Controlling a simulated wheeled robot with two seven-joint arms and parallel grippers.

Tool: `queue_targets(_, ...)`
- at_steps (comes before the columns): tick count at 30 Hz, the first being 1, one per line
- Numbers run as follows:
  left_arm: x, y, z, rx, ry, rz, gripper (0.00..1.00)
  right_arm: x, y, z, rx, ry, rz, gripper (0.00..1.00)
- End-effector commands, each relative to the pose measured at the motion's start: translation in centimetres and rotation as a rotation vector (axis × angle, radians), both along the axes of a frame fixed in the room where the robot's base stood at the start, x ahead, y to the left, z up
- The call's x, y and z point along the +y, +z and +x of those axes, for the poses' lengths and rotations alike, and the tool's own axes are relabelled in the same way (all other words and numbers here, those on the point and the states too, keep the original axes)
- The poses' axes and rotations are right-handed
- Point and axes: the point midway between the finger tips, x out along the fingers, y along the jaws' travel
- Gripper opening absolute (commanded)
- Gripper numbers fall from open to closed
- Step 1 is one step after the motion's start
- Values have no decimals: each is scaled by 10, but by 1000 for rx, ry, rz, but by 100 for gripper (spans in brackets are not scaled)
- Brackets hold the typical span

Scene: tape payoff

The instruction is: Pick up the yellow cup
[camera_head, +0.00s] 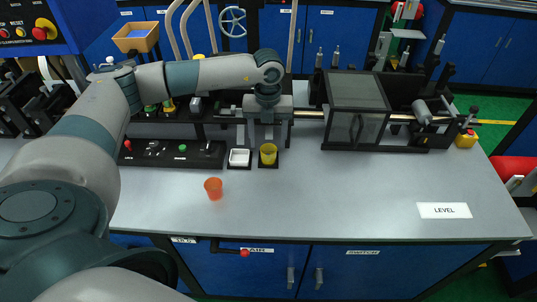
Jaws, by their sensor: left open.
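The yellow cup (268,154) stands upright on a small black base (268,165) near the middle of the bench. My left arm reaches over from the left, and my left gripper (268,138) points down just above the cup. Its two fingers are spread apart, with no object visible between them. From this angle I cannot tell whether the fingertips overlap the cup's rim. My right gripper is not in view.
A dark-framed enclosure (356,110) is to the right.

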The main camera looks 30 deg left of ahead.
Motion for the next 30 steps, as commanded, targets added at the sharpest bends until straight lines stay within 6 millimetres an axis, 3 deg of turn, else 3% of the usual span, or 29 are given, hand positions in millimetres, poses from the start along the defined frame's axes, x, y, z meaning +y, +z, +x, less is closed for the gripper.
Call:
queue_targets(6,-5,-19,-4,4,0,0,60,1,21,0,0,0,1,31)
queue_targets(12,-4,-42,-4,2,1,0,60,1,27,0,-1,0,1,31)
queue_targets(27,-4,-46,-3,0,1,0,60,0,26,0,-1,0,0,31)
queue_targets(28,-4,-45,-3,0,1,0,58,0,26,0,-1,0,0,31)
queue_targets(30,-4,-45,-3,0,1,0,41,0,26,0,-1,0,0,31)
